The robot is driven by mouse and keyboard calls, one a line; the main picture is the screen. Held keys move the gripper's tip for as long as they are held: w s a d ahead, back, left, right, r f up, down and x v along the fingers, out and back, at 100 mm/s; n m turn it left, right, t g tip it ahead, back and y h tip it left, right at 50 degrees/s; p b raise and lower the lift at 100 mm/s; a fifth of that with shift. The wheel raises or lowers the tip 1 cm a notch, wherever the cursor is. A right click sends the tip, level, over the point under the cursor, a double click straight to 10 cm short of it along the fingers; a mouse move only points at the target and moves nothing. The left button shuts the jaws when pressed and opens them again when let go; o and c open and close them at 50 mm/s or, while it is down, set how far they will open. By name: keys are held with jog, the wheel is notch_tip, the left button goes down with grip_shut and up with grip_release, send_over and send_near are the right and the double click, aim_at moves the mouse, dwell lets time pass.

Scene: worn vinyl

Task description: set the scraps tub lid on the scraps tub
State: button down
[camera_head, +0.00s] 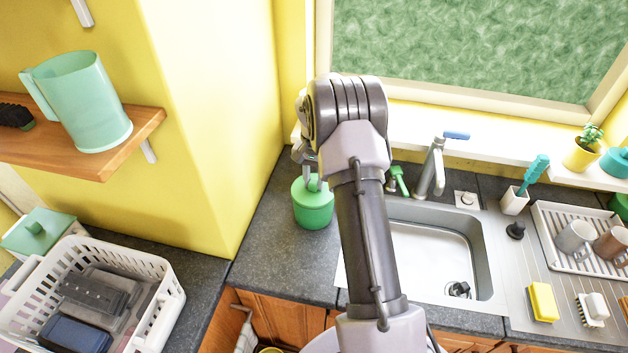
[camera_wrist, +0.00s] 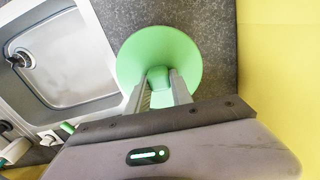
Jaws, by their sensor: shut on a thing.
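The scraps tub (camera_head: 313,215) is a green round tub standing on the dark counter left of the sink. The scraps tub lid (camera_head: 300,188), also green, is at the tub's top, level and lined up with it. I cannot tell whether it rests fully on the rim. My gripper (camera_head: 313,181) is above the tub, partly hidden by my arm. In the wrist view my gripper (camera_wrist: 160,84) is shut on the knob of the lid (camera_wrist: 150,50). The lid hides the tub in that view.
The sink (camera_head: 440,250) and tap (camera_head: 432,168) are right of the tub, with a small green-handled item (camera_head: 399,180) close by. The yellow wall (camera_head: 215,120) is to its left. A white basket (camera_head: 150,290) stands further left. The counter in front of the tub is clear.

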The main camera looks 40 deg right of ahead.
jog(key=shift+f+b, duration=0.3)
jog(key=shift+f, duration=0.1)
jog(key=c, duration=1.1)
grip_release()
jog(key=shift+o, duration=0.2)
jog(key=o, duration=1.1)
jog(key=shift+c, duration=0.2)
jog(key=shift+r+p, duration=2.35)
jog(key=shift+r, duration=1.2)
